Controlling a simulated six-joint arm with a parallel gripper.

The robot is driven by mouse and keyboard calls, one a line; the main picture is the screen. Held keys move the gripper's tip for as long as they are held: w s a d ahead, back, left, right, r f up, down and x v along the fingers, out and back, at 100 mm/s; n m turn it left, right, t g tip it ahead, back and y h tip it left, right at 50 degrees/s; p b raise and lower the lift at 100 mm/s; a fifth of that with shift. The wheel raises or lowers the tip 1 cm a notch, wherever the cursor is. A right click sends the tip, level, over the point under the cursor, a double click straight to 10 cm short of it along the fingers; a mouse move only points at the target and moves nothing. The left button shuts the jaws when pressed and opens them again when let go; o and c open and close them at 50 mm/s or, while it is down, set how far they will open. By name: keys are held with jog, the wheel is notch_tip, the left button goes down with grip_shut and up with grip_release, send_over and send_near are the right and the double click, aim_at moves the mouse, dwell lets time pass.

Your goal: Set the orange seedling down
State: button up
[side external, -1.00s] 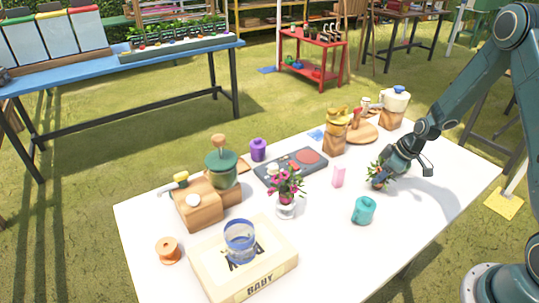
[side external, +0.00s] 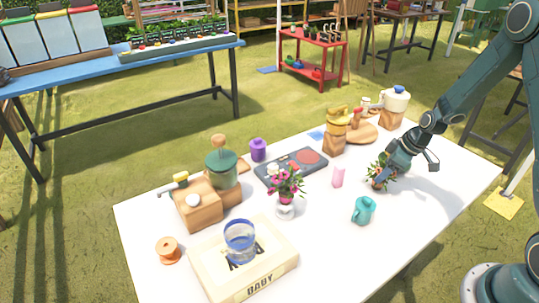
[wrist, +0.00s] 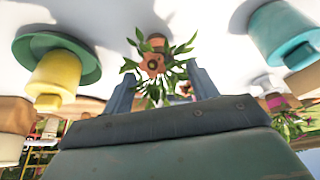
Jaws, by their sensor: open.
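A teal watering can (side external: 363,211) stands in front of the seedling and a pink block (side external: 338,176) to its left. A pink-flowered plant in a white pot (side external: 285,210) stands mid-table. A wooden board (side external: 362,134) lies behind. The table's front right is clear.

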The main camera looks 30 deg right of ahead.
jog(key=v, duration=0.9)
jog(key=shift+r, duration=0.3)
jog(key=shift+s, duration=0.1)
jog(key=s+a+r+m+h, duration=0.1)
jog(key=s+a+r, duration=0.5)
jog(key=a+r, duration=0.7)
jog(key=s+a+r+m, duration=0.1)
jog(key=s+a+r, duration=0.1)
jog(key=s, duration=0.5)
jog(key=s+a+r+m+t, duration=0.1)
jog(key=s+a+r+m, duration=0.1)
jog(key=s, duration=0.5)
notch_tip(320, 180, up, 2)
jog(key=shift+a+r+h, duration=0.2)
jog(key=shift+a+h, duration=0.2)
jog(key=shift+a, duration=0.45)
